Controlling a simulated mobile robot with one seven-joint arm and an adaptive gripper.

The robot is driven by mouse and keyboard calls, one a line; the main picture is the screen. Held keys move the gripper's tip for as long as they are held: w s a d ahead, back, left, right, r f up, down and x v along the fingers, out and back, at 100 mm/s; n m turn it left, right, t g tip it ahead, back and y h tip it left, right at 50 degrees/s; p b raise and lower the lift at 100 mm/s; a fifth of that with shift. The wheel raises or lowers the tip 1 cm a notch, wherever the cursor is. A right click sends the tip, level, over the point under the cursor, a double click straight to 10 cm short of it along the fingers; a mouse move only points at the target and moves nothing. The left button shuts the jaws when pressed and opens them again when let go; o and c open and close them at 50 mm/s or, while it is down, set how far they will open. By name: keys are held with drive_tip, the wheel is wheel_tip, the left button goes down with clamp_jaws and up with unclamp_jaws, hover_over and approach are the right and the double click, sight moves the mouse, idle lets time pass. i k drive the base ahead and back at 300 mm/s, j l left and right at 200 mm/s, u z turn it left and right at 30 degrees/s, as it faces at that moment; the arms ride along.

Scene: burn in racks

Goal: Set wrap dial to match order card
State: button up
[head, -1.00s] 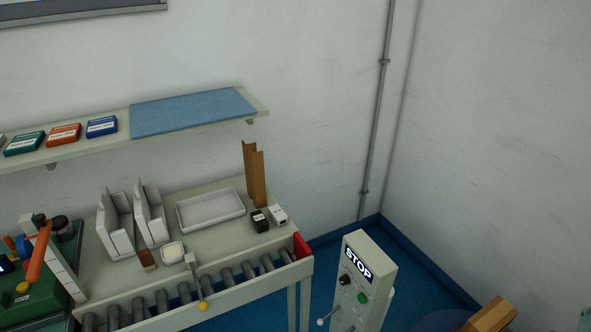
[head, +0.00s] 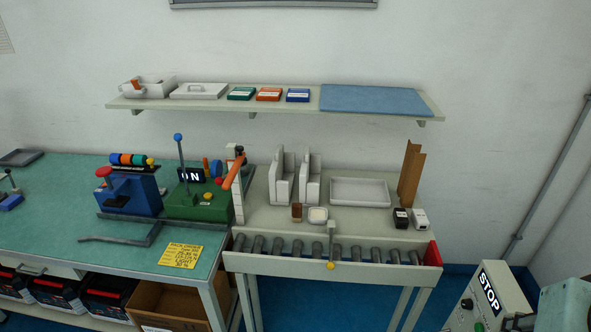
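A yellow card (head: 181,255) with several lines of print lies at the front right of the green-topped bench; its print is too small to read surely. A green machine (head: 197,207) with an ON sign, a blue-topped lever and a round blue part (head: 216,169) stands behind it. At the lower right a grey control box (head: 505,290) marked STOP carries a black knob (head: 467,304) and a green button (head: 479,327). No part is legibly labelled as the wrap dial, and its setting cannot be read. My gripper is not in view.
A blue press (head: 130,195) with a red knob stands left of the green machine. A roller table (head: 350,222) holds a white tray (head: 359,190). A yellow-tipped lever (head: 331,250) projects at its front. A greenish block (head: 566,304) is at the lower right edge.

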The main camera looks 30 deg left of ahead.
sight(467, 304)
drive_tip(key=u, duration=2.25)
drive_tip(key=z, duration=0.5)
drive_tip(key=l+z, duration=0.1)
drive_tip(key=z, duration=0.85)
drive_tip(key=l+z, duration=0.1)
drive_tip(key=z, duration=0.85)
drive_tip(key=u, duration=0.2)
drive_tip(key=j+z, duration=0.2)
drive_tip(key=i+j+u, duration=0.25)
drive_tip(key=i+j, duration=0.1)
drive_tip(key=i, duration=0.1)
